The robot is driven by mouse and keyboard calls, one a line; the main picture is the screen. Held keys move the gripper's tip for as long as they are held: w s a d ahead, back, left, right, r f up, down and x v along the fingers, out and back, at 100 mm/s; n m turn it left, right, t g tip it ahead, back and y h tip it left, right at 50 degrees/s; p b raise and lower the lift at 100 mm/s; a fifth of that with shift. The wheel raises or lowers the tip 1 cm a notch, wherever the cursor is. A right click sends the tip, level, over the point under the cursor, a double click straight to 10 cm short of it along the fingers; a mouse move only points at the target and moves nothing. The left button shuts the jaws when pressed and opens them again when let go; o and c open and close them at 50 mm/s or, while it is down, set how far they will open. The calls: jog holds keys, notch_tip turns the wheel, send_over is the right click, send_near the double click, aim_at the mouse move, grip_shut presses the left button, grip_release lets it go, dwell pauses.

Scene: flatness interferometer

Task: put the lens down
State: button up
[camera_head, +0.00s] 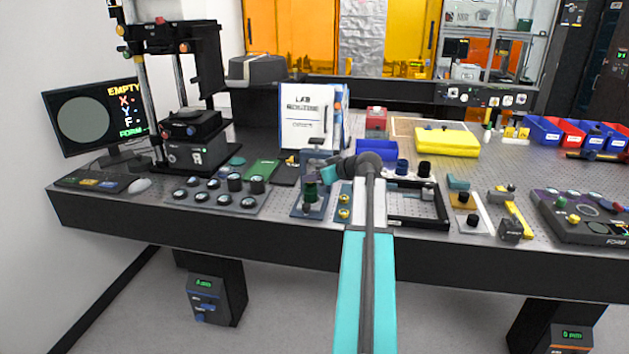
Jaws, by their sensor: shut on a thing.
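My arm reaches up from the bottom centre, and its wrist bends left over the bench. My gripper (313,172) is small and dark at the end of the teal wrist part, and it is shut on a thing. A short dark green cylinder (310,192), which looks like the lens, is directly below the jaws, above a small blue-grey plate (309,211). The fingertips are too small to make out, and I cannot tell whether the cylinder touches the plate.
A tray of several round optics (215,206) lies left of the gripper. A black-framed tray (418,222) lies right, partly behind my arm. A white binder (305,118) stands behind. The interferometer stand (190,158) and a monitor (95,118) reading EMPTY are at left.

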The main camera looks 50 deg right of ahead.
jog(key=shift+f, duration=0.85)
